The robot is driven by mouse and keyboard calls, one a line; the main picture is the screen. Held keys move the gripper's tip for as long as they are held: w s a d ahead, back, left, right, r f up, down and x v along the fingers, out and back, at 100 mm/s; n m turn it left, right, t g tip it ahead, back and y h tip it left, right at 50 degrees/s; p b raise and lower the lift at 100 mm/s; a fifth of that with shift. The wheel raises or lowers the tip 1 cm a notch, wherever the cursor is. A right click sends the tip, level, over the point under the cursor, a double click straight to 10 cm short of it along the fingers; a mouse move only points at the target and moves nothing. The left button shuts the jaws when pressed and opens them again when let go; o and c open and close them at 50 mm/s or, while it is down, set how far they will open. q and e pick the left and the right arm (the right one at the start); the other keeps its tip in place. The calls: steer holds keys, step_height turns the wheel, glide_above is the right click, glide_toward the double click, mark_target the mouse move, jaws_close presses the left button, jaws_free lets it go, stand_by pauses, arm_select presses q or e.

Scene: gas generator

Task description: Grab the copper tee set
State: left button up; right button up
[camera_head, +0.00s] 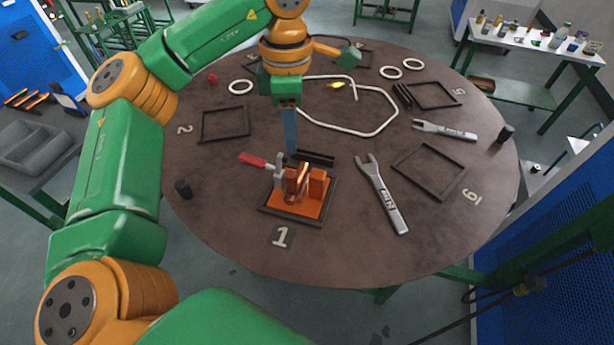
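The copper tee set (299,183) stands on an orange base in the dark square frame marked 1, at the near middle of the round table. Copper-coloured pipe shows between upright orange blocks, beside a grey clamp with a red handle (252,160). My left gripper (290,149) points down just behind the set, its fingertips apart from the copper in the picture. Its blue fingers show edge-on as one strip, so the opening between them is hidden. My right gripper is not in view.
The round brown table (240,240) holds two wrenches, one (382,193) right of the set. Empty dark frames (430,172), white rings and a bent white tube (372,134) lie around it. Short dark bars (314,158) lie close behind the set. The near table edge is clear.

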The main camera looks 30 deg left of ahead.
arm_select(q)
steer(key=b, duration=0.4)
glide_above(292, 174)
step_height(292, 174, down, 5)
steer(key=shift+s+f, duration=0.1)
steer(key=shift+f, duration=0.1)
step_height(292, 174, down, 6)
steer(key=p, duration=0.2)
steer(key=shift+p, duration=0.35)
steer(key=shift+f, duration=0.45)
jaws_close()
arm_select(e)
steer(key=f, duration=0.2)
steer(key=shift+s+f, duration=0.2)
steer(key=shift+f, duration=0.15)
